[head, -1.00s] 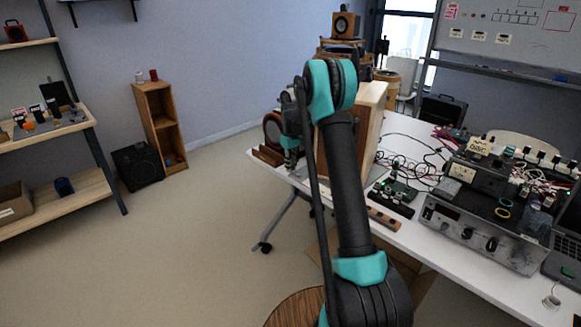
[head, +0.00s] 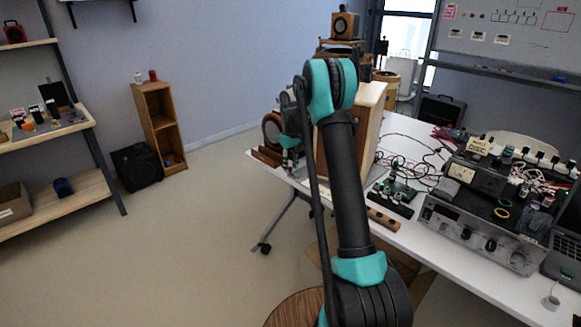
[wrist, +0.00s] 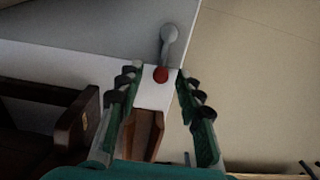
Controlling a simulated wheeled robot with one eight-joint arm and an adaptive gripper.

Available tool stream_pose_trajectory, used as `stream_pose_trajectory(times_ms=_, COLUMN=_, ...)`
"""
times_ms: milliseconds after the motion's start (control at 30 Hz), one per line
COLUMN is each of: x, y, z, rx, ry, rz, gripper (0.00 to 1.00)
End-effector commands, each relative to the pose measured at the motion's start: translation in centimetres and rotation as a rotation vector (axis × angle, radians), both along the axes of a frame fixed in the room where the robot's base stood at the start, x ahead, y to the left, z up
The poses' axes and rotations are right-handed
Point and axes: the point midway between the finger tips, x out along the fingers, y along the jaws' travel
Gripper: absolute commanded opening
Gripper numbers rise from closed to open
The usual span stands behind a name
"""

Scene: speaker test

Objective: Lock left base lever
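A small lever with a grey arm and a red knob (wrist: 160,74) shows in the wrist view, over the pale corner of the table. Its grey end (wrist: 169,34) points up in the picture. My gripper (wrist: 157,77) is open, with its two green-and-black fingers to the left and right of the knob. The knob is near the fingertips; I cannot tell whether either finger touches it. In the head view my gripper (head: 291,160) is at the table's left end, beside a wooden speaker cabinet (head: 369,128). The lever cannot be made out there.
Brown wooden pieces (wrist: 78,122) lie left of my gripper in the wrist view. The white table (head: 456,262) carries cables, small circuit boards and a grey instrument (head: 478,236) to the right. Open floor (head: 190,250) lies left of the table.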

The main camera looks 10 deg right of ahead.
Motion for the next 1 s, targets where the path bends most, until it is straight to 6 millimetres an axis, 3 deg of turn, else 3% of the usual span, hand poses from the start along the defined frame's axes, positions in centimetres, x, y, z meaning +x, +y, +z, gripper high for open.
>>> stream_pose_trajectory(times_ms=500, x=0.0, y=0.0, z=9.4, rx=0.000, ry=0.000, rz=0.000, gripper=0.36)
stream_pose_trajectory(times_ms=700, x=0.0, y=0.0, z=11.1, rx=0.000, ry=0.000, rz=0.000, gripper=0.36)
stream_pose_trajectory(times_ms=1000, x=0.0, y=0.0, z=11.4, rx=0.000, ry=0.000, rz=0.000, gripper=0.36)
